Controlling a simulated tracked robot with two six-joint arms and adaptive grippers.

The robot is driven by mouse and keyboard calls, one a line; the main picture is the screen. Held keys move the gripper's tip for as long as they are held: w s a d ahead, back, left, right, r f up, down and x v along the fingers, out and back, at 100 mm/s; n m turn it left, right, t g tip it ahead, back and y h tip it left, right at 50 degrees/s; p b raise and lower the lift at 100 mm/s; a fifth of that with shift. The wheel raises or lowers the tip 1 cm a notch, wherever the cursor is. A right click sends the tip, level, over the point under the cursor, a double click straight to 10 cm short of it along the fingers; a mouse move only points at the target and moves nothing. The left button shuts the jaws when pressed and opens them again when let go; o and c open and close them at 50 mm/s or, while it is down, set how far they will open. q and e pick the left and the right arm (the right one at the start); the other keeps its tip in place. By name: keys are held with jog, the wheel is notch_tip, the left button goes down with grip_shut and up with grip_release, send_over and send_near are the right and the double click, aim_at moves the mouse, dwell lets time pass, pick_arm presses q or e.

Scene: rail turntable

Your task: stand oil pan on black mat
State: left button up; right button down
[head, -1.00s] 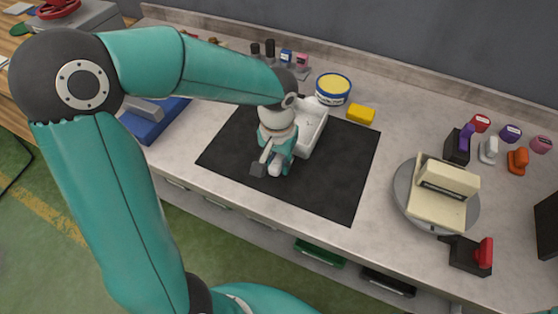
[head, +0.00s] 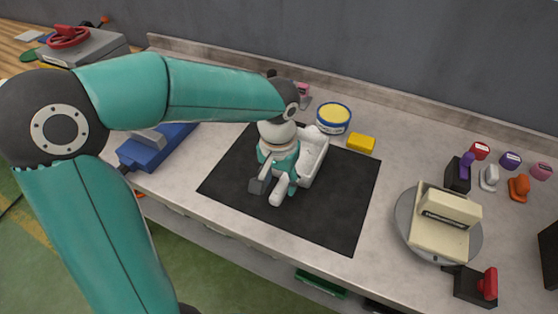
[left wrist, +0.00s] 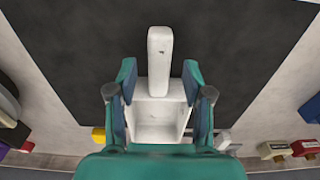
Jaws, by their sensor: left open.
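The white oil pan (head: 316,150) is a trough with a long handle (head: 277,197) pointing toward the near side. It appears to lie flat, open side up, on the black mat (head: 340,205), near the mat's far edge. My left gripper (head: 274,182) is over the pan where the handle joins the trough. In the left wrist view the gripper (left wrist: 159,78) is open, with one finger on each side of the white handle (left wrist: 160,52). The trough (left wrist: 157,122) shows between the finger bases. Part of the pan is hidden by the gripper. My right gripper is out of view.
A yellow-lidded tub (head: 333,117) and a yellow block (head: 361,143) stand just behind the mat. A blue device (head: 155,150) is at the left. A round turntable (head: 405,222) with a beige block (head: 440,232) is at the right. The mat's right half is clear.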

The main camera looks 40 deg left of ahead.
pick_arm(q)
notch_tip(320, 180, up, 8)
jog(key=shift+s+f, duration=0.15)
jog(key=shift+s, duration=0.05)
dwell(0.4)
